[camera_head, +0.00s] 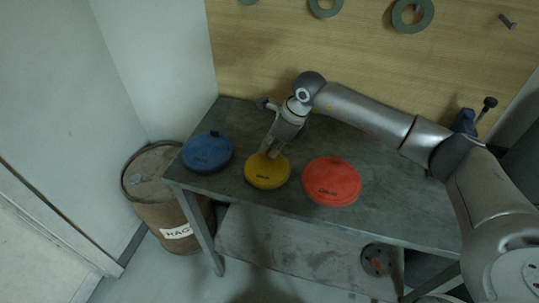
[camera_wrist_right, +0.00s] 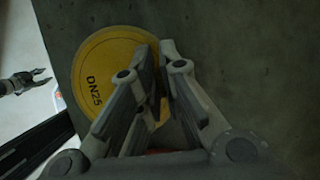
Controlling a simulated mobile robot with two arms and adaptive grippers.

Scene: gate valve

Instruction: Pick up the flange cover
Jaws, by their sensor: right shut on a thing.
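Three round flange covers lie on the metal table: a blue one (camera_head: 207,151), a yellow one (camera_head: 266,173) and a red one (camera_head: 332,183). My right gripper (camera_head: 270,155) points down at the yellow cover and is shut on it. The right wrist view shows the yellow cover, marked DN25 (camera_wrist_right: 88,68), partly behind the gripper's fingers (camera_wrist_right: 160,62). The gripped part is hidden between the fingers. I cannot tell whether the cover is lifted. My left gripper (camera_wrist_right: 43,77) shows small at the left of the wrist view, its fingers apart and empty; the head view does not show it.
The grey table (camera_head: 385,200) has free top to the right of the red cover. A dark round part (camera_head: 377,259) lies on the lower shelf. A blue vise-like tool (camera_head: 465,122) is at the back right.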

